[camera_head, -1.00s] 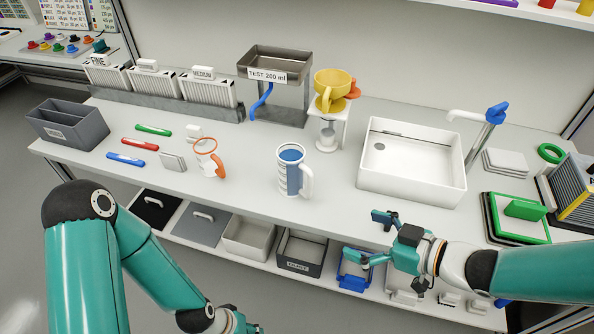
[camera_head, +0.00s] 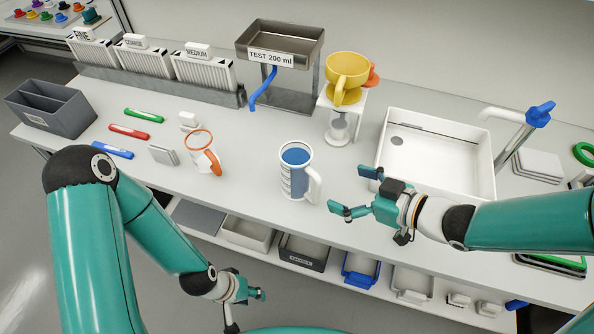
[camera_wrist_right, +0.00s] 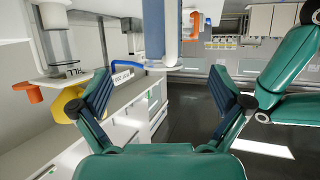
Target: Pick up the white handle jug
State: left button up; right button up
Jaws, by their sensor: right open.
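The white handle jug (camera_head: 288,183) stands upright on the bench, with blue inside and its white handle toward the lower right. My right gripper (camera_head: 350,190) is open and empty, just right of the handle, with its fingers pointing left toward it and a small gap between. In the right wrist view the spread fingers (camera_wrist_right: 160,74) show, with part of the jug (camera_wrist_right: 173,38) ahead between them at the top; the rest of it is cut off. My left gripper (camera_head: 248,290) hangs low in front of the bench; its jaws are too small to read.
An orange-rimmed cup (camera_head: 200,152) stands left of the jug. A yellow dripper (camera_head: 344,88) on a white stand (camera_head: 358,107) is behind it, near the grey test tank (camera_head: 310,48). A white sink (camera_head: 487,170) lies behind my right gripper. Bench space before the jug is clear.

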aim_at(308, 176)
jog(key=shift+f+x, duration=0.15)
jog(key=shift+x, duration=2.95)
jog(key=shift+f+x, duration=0.15)
jog(key=shift+x, duration=3)
jog(key=shift+s+r, duration=0.1)
jog(key=c, duration=1.7)
jog(key=shift+r, duration=0.15)
